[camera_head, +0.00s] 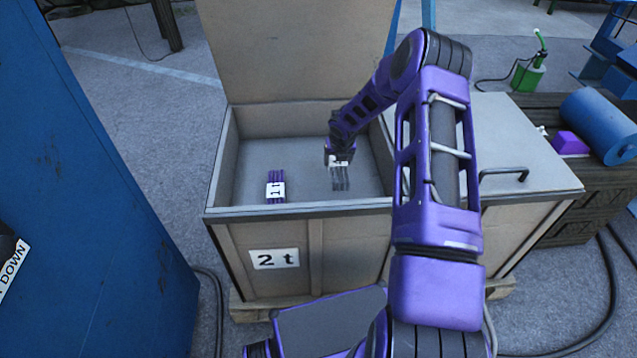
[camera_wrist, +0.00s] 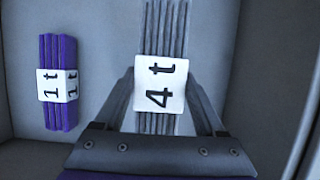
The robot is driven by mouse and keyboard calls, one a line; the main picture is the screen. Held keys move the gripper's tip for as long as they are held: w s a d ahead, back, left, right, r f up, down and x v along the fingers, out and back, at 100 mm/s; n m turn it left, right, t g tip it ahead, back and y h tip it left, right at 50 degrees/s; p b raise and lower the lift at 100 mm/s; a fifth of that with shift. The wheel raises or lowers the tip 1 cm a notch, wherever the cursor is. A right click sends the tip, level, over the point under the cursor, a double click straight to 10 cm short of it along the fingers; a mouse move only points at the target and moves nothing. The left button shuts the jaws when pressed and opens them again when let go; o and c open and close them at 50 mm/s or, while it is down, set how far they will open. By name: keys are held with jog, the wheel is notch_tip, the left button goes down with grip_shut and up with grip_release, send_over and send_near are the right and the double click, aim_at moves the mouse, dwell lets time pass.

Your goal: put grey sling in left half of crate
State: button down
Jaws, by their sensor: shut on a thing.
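The grey sling (camera_wrist: 160,85), with a white tag reading "4 t", is between the fingers of my gripper (camera_wrist: 167,105) in the wrist view. In the head view my gripper (camera_head: 341,164) is inside the open left half of the crate (camera_head: 222,165), toward its right side, shut on the grey sling (camera_head: 340,180). I cannot tell whether the sling touches the crate floor. A purple sling (camera_head: 275,187) with a "1 t" tag lies on the crate floor to the left; it also shows in the wrist view (camera_wrist: 56,55).
The open half's lid (camera_head: 295,50) stands upright behind it. The other half's lid (camera_head: 515,150) is closed and has a handle. A tall blue panel (camera_head: 90,200) stands at left. A blue cylinder (camera_head: 600,120) and purple block (camera_head: 570,143) are at right.

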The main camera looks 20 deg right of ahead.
aim_at(339, 168)
notch_tip(339, 168, down, 9)
jog(key=shift+w+f+b, duration=0.1)
jog(key=shift+b, duration=0.85)
grip_release()
jog(key=p+v, duration=0.2)
jog(key=v, duration=1)
